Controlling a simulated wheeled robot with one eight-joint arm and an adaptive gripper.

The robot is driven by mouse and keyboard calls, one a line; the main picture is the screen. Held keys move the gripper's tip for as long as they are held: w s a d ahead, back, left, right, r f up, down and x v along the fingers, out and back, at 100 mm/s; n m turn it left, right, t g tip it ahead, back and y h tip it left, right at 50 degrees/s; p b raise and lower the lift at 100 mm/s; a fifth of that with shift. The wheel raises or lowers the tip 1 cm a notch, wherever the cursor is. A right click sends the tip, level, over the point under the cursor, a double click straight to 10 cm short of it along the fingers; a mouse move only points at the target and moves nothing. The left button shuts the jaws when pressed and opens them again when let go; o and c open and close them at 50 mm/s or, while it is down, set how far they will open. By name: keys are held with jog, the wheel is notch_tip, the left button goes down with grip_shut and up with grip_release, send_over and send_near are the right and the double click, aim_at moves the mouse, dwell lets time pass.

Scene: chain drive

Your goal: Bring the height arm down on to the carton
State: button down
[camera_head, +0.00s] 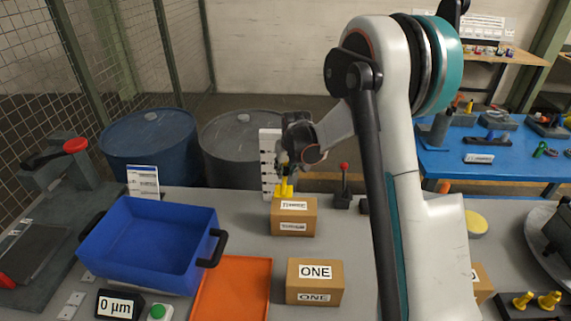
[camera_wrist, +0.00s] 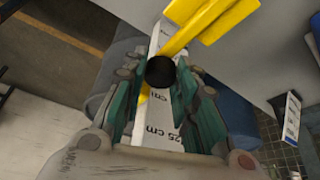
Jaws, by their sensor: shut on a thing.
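The height arm (camera_head: 283,189) is yellow and sits on a white upright scale (camera_head: 268,165) behind the carton marked THREE (camera_head: 293,217). In the head view its lower end shows at the carton's top; I cannot tell whether they touch. The wrist view shows the yellow height arm (camera_wrist: 215,25) reaching to the upper right, with a black round knob (camera_wrist: 160,71) between my jaws. My gripper (camera_wrist: 162,95) is shut on this knob. The scale (camera_wrist: 160,125) with a 25 cm mark runs behind the jaws. My gripper (camera_head: 287,165) partly hides the scale in the head view.
A carton marked ONE (camera_head: 314,282) stands nearer, beside an orange tray (camera_head: 232,291). A blue bin (camera_head: 150,245) is at the left. A red-knobbed lever (camera_head: 343,190) stands right of carton THREE. Two drums (camera_head: 150,150) are behind the table. Another carton (camera_head: 482,282) is partly hidden by my arm.

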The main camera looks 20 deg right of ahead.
aim_at(286, 178)
notch_tip(286, 178, down, 6)
jog(key=b, duration=0.2)
jog(key=shift+r+b, duration=0.15)
jog(key=shift+b, duration=0.15)
jog(key=c, duration=1.3)
grip_release()
jog(key=shift+r, duration=0.1)
jog(key=v, duration=1.2)
jog(key=shift+s, duration=0.1)
